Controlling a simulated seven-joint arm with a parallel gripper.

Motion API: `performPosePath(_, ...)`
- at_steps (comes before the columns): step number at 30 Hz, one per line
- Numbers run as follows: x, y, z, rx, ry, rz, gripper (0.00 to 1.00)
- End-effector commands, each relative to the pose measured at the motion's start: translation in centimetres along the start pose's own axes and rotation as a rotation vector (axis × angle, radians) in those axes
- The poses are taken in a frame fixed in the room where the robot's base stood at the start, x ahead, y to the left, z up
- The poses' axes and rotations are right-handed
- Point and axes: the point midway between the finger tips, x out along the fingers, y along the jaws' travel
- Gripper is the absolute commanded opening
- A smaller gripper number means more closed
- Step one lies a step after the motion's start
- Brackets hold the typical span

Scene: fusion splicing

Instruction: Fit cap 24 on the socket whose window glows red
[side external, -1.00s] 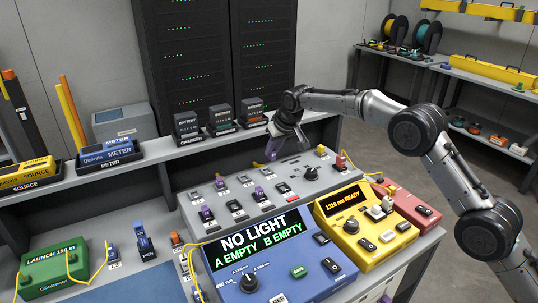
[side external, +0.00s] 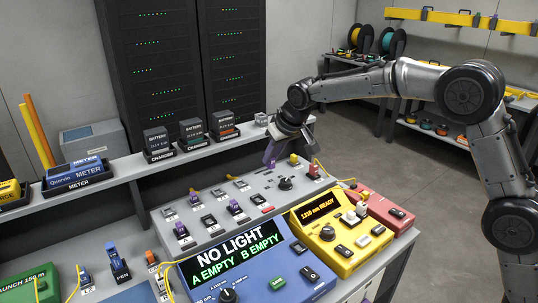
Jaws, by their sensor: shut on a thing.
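My gripper (side external: 274,148) is shut on a purple cap (side external: 269,155) and holds it over the back part of the grey sloped panel (side external: 258,190). Any number on the cap cannot be read. The panel carries rows of small sockets, several with purple caps, such as a purple cap (side external: 234,207) and another purple cap (side external: 181,230). A small red patch (side external: 267,209) shows on the panel below and in front of my gripper. Whether it is a glowing window cannot be told at this size.
A dark knob (side external: 286,183), a yellow knob (side external: 293,160) and a red part (side external: 314,171) stand near the held cap. A blue unit (side external: 240,262) reading NO LIGHT and a yellow unit (side external: 345,232) are in front. Boxed batteries (side external: 191,133) line the shelf behind.

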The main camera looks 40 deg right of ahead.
Motion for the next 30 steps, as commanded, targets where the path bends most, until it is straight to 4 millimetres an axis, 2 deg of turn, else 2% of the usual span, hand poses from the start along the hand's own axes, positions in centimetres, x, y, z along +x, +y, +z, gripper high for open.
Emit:
performPosePath(5, 0.0, 0.0, 0.0, 0.000, 0.000, 0.000, 0.00)
performPosePath(6, 0.0, 0.0, 0.0, 0.000, 0.000, 0.000, 0.11)
performPosePath(8, 0.0, 0.0, 0.0, 0.000, 0.000, 0.000, 0.00)
performPosePath(17, 0.4, -0.1, -0.1, 0.000, -0.001, 0.000, 0.00)
performPosePath(24, 5.0, -1.2, -0.6, 0.002, -0.003, 0.005, 0.00)
performPosePath(30, 7.1, -1.7, -0.6, 0.004, 0.000, 0.007, 0.00)
